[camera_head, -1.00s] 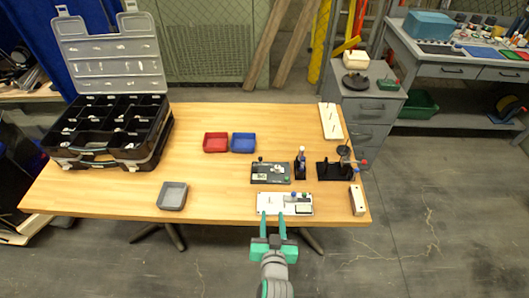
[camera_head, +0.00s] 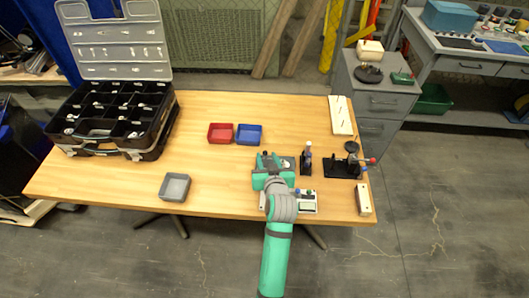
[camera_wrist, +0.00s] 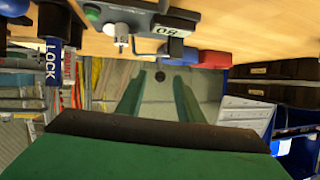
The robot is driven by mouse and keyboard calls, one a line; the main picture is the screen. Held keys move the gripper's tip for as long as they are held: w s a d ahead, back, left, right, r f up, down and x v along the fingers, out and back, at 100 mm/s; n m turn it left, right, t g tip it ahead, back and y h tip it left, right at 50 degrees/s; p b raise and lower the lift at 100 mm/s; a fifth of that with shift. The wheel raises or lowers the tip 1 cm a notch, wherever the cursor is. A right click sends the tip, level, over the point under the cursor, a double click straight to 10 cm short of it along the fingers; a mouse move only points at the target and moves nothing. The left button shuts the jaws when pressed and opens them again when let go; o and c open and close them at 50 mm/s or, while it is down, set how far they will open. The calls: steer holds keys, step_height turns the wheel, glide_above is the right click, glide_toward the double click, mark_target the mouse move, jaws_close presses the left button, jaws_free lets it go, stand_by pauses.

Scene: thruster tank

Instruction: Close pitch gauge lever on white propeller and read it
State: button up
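My gripper (camera_head: 271,158) is over the front middle of the table, above a dark plate (camera_head: 290,163) that it mostly covers. In the wrist view my gripper's two green fingers (camera_wrist: 158,98) are apart with nothing between them. The wrist view is upside down. Near its top is the dark plate with a green knob (camera_wrist: 92,13), a small white knobbed part (camera_wrist: 121,36) and a metal piece with a number label (camera_wrist: 172,31). These lie beyond the fingers, apart from them. I cannot tell for sure which part is the gauge lever, its position, or the reading.
A white panel (camera_head: 307,202) is partly under my arm. A dark upright device (camera_head: 306,163) and a black fixture (camera_head: 344,171) stand to the right. Red (camera_head: 221,133) and blue (camera_head: 249,135) bins stand behind.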

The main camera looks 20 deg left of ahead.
mark_target(266, 154)
steer(key=x, duration=0.3)
steer(key=shift+w+f, duration=0.15)
steer(key=shift+w, duration=0.05)
steer(key=shift+w+a+f, duration=0.15)
steer(key=shift+w+a, duration=0.15)
steer(key=shift+s, duration=0.1)
